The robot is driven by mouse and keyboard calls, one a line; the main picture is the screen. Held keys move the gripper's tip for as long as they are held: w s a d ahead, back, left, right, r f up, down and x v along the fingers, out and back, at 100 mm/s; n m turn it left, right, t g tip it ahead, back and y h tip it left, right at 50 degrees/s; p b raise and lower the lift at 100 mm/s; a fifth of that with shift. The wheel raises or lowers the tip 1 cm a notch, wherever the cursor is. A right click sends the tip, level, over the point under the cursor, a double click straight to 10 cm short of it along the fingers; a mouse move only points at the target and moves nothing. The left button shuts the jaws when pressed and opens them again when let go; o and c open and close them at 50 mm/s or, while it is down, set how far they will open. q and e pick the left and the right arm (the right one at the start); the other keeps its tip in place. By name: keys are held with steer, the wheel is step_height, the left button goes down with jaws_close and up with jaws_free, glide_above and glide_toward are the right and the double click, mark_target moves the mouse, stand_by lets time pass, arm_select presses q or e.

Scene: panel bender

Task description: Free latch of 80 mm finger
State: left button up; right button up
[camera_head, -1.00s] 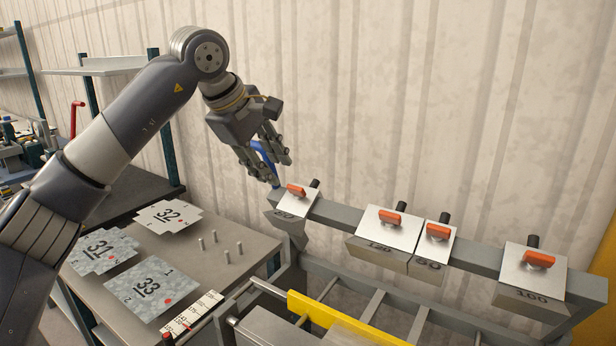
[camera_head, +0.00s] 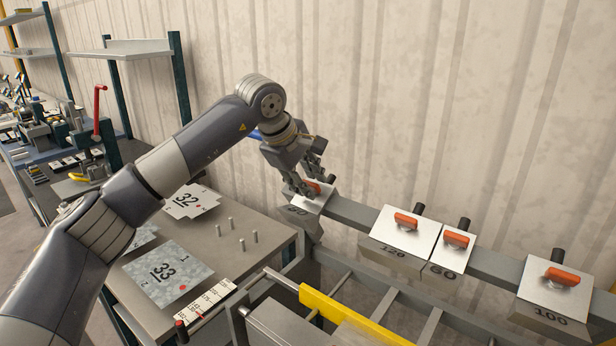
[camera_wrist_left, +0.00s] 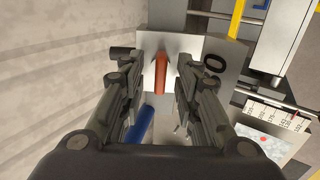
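The leftmost finger (camera_head: 318,203) on the grey rail is a light metal block with an orange latch (camera_head: 313,187); its front label looks like 80 but is hard to read. My left gripper (camera_head: 309,187) is right at this latch, its fingers partly hiding it. In the left wrist view the orange latch (camera_wrist_left: 160,72) lies between the two finger tips (camera_wrist_left: 163,85), with a visible gap on each side. The gripper is open. The finger's plate (camera_wrist_left: 205,50) shows beyond it with a "0" on its edge. My right gripper is not in view.
Fingers marked 120 (camera_head: 403,232), 60 (camera_head: 450,250) and 100 (camera_head: 556,290) sit further right on the rail (camera_head: 360,215), each with an orange latch. A yellow bar (camera_head: 345,315) runs below. Left, a table (camera_head: 225,265) holds numbered sheets and short pins.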

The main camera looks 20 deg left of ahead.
arm_select(q)
steer(key=shift+f, duration=0.1)
steer(key=shift+c, duration=0.6)
steer(key=c, duration=0.4)
jaws_close()
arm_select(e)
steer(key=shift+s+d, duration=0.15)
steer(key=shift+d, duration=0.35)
